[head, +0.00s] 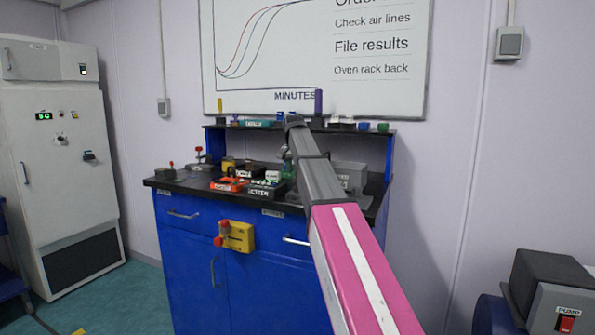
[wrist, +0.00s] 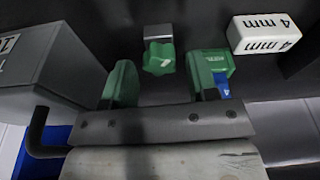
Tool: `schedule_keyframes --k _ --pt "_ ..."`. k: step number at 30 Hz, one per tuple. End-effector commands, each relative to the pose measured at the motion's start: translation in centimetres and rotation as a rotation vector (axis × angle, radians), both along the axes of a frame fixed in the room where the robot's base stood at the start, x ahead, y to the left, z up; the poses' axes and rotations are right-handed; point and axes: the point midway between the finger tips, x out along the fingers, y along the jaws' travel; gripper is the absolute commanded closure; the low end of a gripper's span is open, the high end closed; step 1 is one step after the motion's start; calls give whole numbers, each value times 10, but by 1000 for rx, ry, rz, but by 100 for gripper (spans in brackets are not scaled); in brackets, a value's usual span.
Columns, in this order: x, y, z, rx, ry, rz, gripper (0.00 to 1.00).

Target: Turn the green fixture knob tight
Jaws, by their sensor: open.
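The green fixture knob (wrist: 158,58) is a small lobed knob below a silver metal block (wrist: 158,31) in the wrist view. My gripper (wrist: 164,66) is open, with one green finger on each side of the knob. Gaps show between the knob and both fingers, and nothing is held. In the head view my arm reaches over the bench and hides most of the place around the knob, so I cannot pick it out there.
A white block marked "4 mm" (wrist: 264,34) lies right of the knob. A grey box (wrist: 60,60) and a black bent handle (wrist: 38,135) are at left. The blue bench (head: 240,285) carries several small items, with a raised shelf (head: 345,129) behind. A yellow fixture (head: 240,237) hangs on its front.

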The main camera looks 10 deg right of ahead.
Motion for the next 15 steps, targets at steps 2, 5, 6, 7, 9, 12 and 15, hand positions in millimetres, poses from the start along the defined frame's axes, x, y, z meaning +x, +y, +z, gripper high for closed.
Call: schedule_keyframes --k 2,5,6,7,9,12,15 --pt "-1 -1 0 0 -1 77 47" --pt "-1 -1 0 1 -1 146 47" --pt "-1 -1 0 0 0 160 47" --pt "0 -1 0 0 0 168 47" --pt "-1 -1 0 0 0 193 47" --pt "-1 -1 0 0 0 276 47" --pt "-1 -2 0 0 0 392 47"
